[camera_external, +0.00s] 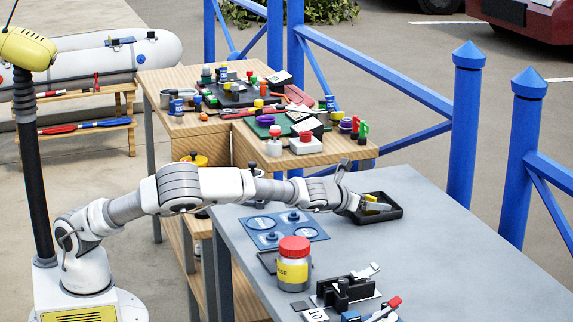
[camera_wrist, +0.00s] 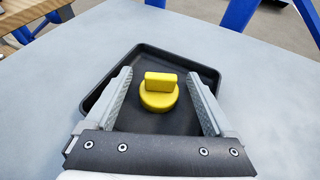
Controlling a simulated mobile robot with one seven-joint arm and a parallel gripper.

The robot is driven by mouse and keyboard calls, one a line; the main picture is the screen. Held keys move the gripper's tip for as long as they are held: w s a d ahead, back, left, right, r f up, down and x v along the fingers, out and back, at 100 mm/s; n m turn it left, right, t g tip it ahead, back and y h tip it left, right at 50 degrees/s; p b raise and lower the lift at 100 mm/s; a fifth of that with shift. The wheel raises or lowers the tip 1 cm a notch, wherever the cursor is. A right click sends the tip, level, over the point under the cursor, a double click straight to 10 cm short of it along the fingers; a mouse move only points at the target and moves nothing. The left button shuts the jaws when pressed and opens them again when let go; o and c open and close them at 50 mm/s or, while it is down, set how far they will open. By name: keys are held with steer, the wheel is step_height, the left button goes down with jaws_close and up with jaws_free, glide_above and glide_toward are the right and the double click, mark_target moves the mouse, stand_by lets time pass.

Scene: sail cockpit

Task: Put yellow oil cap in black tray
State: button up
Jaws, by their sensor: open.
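The yellow oil cap (camera_wrist: 159,93) lies in the black tray (camera_wrist: 205,74), near its middle, with its raised grip bar facing up. My gripper (camera_wrist: 160,92) is open, with one finger on each side of the cap and a gap to it on both sides. In the external view my gripper (camera_external: 368,204) is low over the black tray (camera_external: 390,214) on the grey table. Only a small yellow part of the cap (camera_external: 375,206) shows there, partly hidden by the gripper.
A jar with a red lid (camera_external: 294,262) and black clamp-like hardware (camera_external: 345,292) stand nearer on the grey table. A blue panel with round parts (camera_external: 270,230) lies left of the tray. The wooden table (camera_external: 350,150) behind is crowded. Grey surface right of the tray is clear.

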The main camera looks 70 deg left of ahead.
steer(key=shift+r, duration=0.25)
steer(key=p+v, duration=0.2)
steer(key=v, duration=1)
steer(key=shift+p, duration=0.4)
